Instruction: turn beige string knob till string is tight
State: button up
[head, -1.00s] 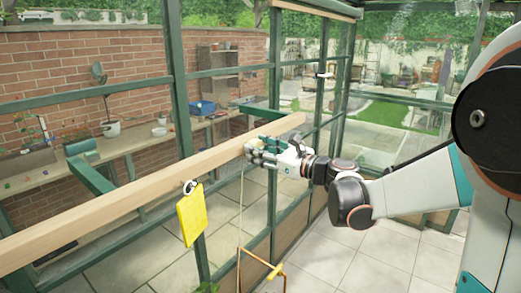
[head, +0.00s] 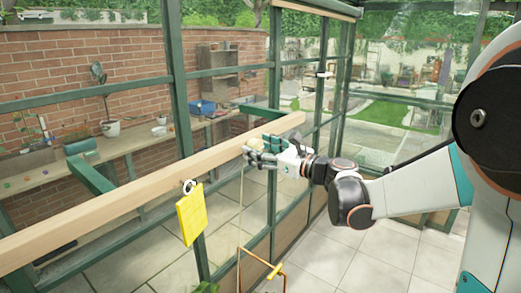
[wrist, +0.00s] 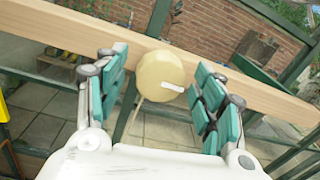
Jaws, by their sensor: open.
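The beige string knob (wrist: 158,76) is a round disc with a pale bar mark on its face, on the front of the wooden beam (wrist: 60,28) in the wrist view. My gripper (wrist: 160,92) is open, with one teal-padded finger on each side of the knob and visible gaps between. In the head view my gripper (head: 258,157) is at the beam's right part and the knob (head: 255,143) is mostly hidden behind the fingers. The beige string (head: 241,205) hangs down from the knob to an orange-yellow frame (head: 272,268) low down.
A yellow card (head: 191,214) hangs from a white ring on the beam, left of my gripper. Green greenhouse posts (head: 181,90) and glass stand behind the beam. A bench (head: 60,172) with pots is beyond. The tiled floor at lower right is clear.

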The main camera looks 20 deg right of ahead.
jog(key=v, duration=1.2)
jog(key=shift+a, duration=0.1)
